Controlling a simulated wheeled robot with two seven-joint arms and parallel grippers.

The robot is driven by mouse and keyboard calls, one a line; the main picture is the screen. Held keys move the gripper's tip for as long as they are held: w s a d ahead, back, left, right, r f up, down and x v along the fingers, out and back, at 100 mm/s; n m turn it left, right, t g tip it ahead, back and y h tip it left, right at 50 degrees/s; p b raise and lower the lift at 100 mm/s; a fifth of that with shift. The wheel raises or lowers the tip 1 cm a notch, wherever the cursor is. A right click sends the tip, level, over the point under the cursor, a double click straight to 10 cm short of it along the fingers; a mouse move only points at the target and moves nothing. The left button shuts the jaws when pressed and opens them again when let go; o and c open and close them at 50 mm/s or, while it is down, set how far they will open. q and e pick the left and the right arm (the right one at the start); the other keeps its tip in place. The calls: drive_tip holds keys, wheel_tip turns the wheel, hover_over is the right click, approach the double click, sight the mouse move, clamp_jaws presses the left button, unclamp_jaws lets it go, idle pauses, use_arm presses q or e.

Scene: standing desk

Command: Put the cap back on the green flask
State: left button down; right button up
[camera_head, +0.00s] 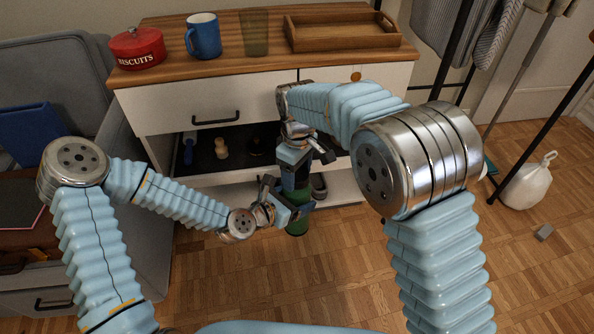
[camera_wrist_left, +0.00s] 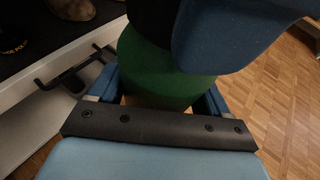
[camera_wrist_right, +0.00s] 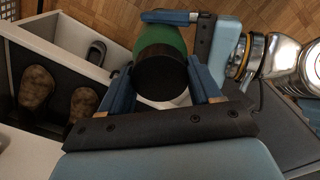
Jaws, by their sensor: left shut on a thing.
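The green flask (camera_head: 297,226) is upright in front of the open drawer, off the floor in my left gripper (camera_head: 290,208). In the left wrist view its green body (camera_wrist_left: 165,75) sits between the left fingers. My right gripper (camera_head: 298,172) is directly above the flask. The right wrist view shows a round black cap (camera_wrist_right: 160,78) between the open right fingers, with narrow gaps beside it. The flask's green side (camera_wrist_right: 160,38) shows just beyond the cap. I cannot tell whether the cap is fully seated. My grippers hide much of the flask in the head view.
The open drawer (camera_head: 225,165) behind my grippers holds small items. On the cabinet top (camera_head: 270,72) stand a red biscuit tin (camera_head: 137,48), a blue mug (camera_head: 203,37), a glass (camera_head: 254,33) and a wooden tray (camera_head: 345,42).

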drive_tip(key=c, duration=0.6)
drive_tip(key=m, duration=0.5)
drive_tip(key=o, duration=1.2)
drive_tip(key=shift+r, duration=0.1)
wheel_tip(320, 180, up, 12)
drive_tip(key=shift+d+f, duration=0.1)
drive_tip(key=shift+w+f, duration=0.1)
drive_tip(key=shift+w, duration=0.05)
